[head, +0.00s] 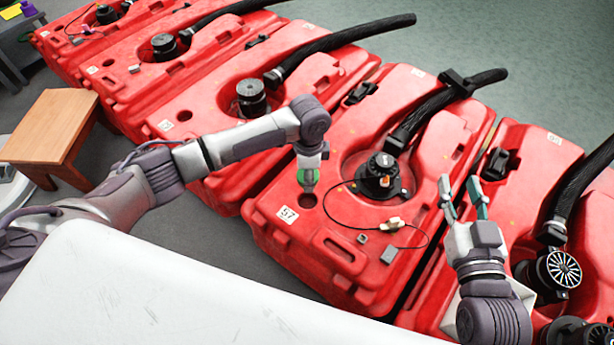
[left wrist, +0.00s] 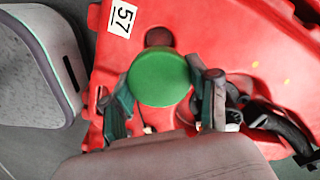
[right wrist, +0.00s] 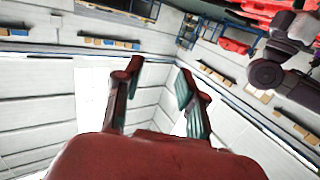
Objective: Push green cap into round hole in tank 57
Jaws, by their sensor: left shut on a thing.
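Tank 57 (head: 340,243) is a red tank with a white "57" label (head: 287,214) near its front left corner; the label also shows in the left wrist view (left wrist: 122,18). Its round hole (head: 307,201) lies beside the label and shows as a dark recess (left wrist: 158,37) just beyond the cap. My left gripper (head: 308,180) points down above the tank near the hole, shut on the green cap (left wrist: 160,77). In the head view the cap is mostly hidden by the fingers. My right gripper (head: 463,198) is raised over the tanks' right side, open and empty.
A black motor unit (head: 380,178) with a thin cable and a small connector (head: 392,222) sits on tank 57. More red tanks with black hoses stand on both sides. A wooden table (head: 52,128) stands at left. A white surface (head: 170,290) is in front.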

